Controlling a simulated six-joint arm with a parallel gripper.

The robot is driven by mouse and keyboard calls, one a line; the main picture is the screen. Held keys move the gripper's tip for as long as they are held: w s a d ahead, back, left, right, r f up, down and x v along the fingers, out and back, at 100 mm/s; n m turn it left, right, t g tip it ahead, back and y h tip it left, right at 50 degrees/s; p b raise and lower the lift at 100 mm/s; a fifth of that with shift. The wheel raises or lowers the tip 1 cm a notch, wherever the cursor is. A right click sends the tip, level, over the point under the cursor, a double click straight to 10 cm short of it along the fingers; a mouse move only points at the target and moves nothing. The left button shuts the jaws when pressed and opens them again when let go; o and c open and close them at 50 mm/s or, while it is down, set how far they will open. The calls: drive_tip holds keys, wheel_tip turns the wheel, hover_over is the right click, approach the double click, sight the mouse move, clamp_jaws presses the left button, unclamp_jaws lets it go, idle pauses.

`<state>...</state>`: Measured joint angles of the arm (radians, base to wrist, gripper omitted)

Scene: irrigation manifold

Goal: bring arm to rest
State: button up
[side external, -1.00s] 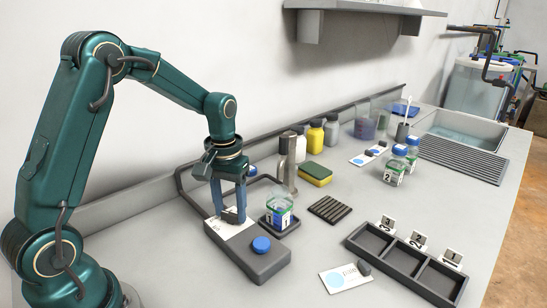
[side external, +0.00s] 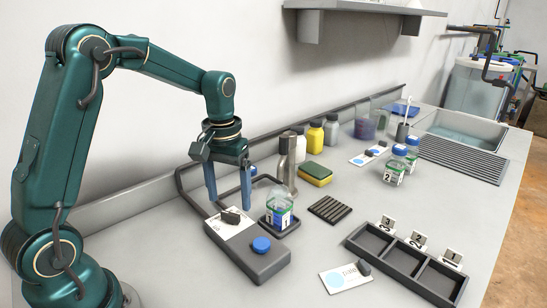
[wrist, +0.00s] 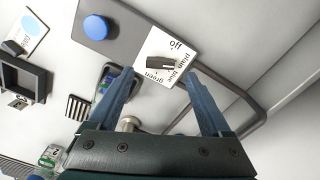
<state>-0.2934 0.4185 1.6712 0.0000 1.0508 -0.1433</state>
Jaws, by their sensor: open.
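My gripper (side external: 229,203) hangs above the control box (side external: 262,263), its fingers spread wide and nothing between them. In the wrist view my gripper (wrist: 162,68) shows as two blue fingers on either side of the dark dial knob (wrist: 160,63). The knob also shows in the side view (side external: 231,216), on a white plate, below and apart from the fingertips. The plate's lettering includes "off", "plain", "blue" and "green". I cannot tell which end of the knob is its pointer. A blue button (side external: 261,244) sits on the box's near part.
A jar marked 1 (side external: 279,211) stands close right of the box, beside a metal post (side external: 288,160). A dark bent pipe (side external: 184,186) runs behind the box. A compartment tray (side external: 402,262), sponge (side external: 315,173) and bottles stand farther right. The air around my arm looks clear.

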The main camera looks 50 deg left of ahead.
drive_tip(key=shift+r, duration=0.8)
drive_tip(key=shift+d+r, duration=0.1)
drive_tip(key=s+d+r+m+t, duration=0.2)
drive_tip(key=s+d+r+t, duration=0.3)
drive_tip(key=r, duration=0.3)
drive_tip(key=s+d+f+m, duration=0.2)
drive_tip(key=s+d+m, duration=0.1)
drive_tip(key=s, duration=0.5)
drive_tip(key=shift+s+d+f+t, duration=0.2)
drive_tip(key=shift+d+t, duration=0.05)
drive_tip(key=shift+t, duration=0.05)
